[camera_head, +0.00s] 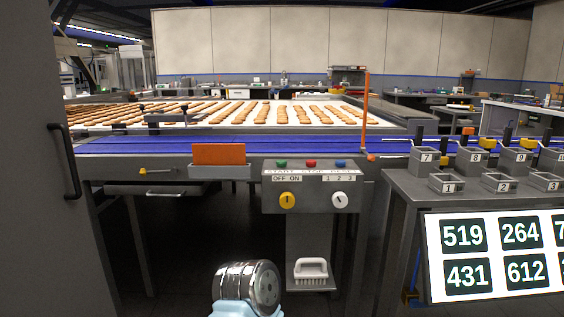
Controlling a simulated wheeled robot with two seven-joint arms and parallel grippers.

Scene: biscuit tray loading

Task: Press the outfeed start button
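A grey control box (311,200) stands below the front edge of the blue conveyor (300,145), near the middle of the head view. On its top edge are a green button (281,163), a red button (311,163) and a blue button (340,163), left to right. On the front are a yellow OFF-ON knob (287,200) and a white 1-2-3 knob (339,200). A chrome and light blue link of mine shows at the bottom, short of the box. Neither gripper's fingers are in view.
A grey cabinet (90,240) stands close on the left. A bench (392,190) with numbered bins (446,183) and a number board (490,258) is on the right. A brush (311,270) sits on a shelf below the box. An orange post (366,115) rises behind.

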